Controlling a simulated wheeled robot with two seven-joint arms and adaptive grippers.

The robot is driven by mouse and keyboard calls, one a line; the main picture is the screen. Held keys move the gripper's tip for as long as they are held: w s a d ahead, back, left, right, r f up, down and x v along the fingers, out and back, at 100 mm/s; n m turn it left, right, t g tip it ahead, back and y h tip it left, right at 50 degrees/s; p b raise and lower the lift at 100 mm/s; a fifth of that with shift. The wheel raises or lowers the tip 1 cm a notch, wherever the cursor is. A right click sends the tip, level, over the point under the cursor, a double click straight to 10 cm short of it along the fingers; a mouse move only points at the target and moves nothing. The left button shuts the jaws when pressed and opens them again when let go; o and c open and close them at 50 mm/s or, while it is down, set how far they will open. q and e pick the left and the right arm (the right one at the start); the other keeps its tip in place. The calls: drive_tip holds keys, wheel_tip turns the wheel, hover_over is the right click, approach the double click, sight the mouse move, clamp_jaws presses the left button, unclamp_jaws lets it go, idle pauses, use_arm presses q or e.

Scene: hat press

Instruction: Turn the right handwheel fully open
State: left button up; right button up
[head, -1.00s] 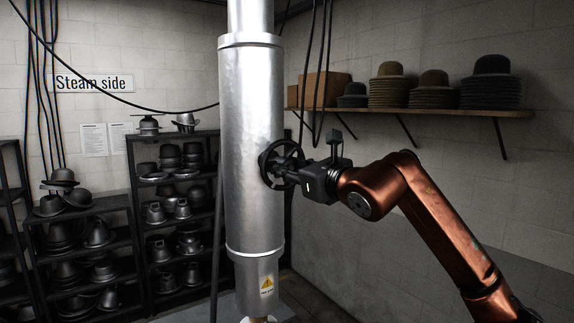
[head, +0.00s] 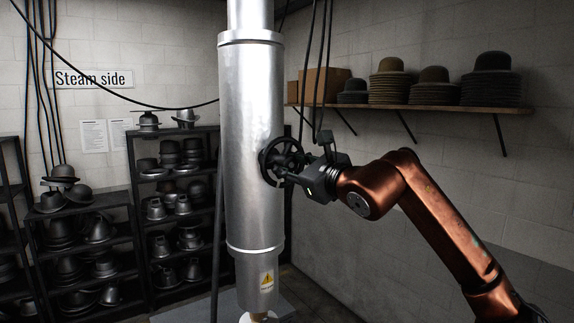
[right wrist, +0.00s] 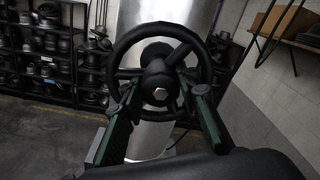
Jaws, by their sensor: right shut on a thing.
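The right handwheel (head: 266,162) is a black spoked wheel on the right side of a tall silver steam column (head: 250,120). Exact finger contact is partly hidden. My left gripper is not in view.
Dark racks (head: 133,215) full of metal hat blocks stand at the left. A wooden shelf (head: 430,109) with stacked hats and boxes is on the right wall. Black cables hang behind the column. A warning label (head: 267,280) is low on the column.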

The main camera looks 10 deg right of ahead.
idle(0.8)
drive_tip(key=o, duration=0.9)
drive_tip(key=shift+a+r, duration=0.1)
drive_tip(key=shift+v, duration=6.1)
drive_tip(key=shift+c, duration=0.2)
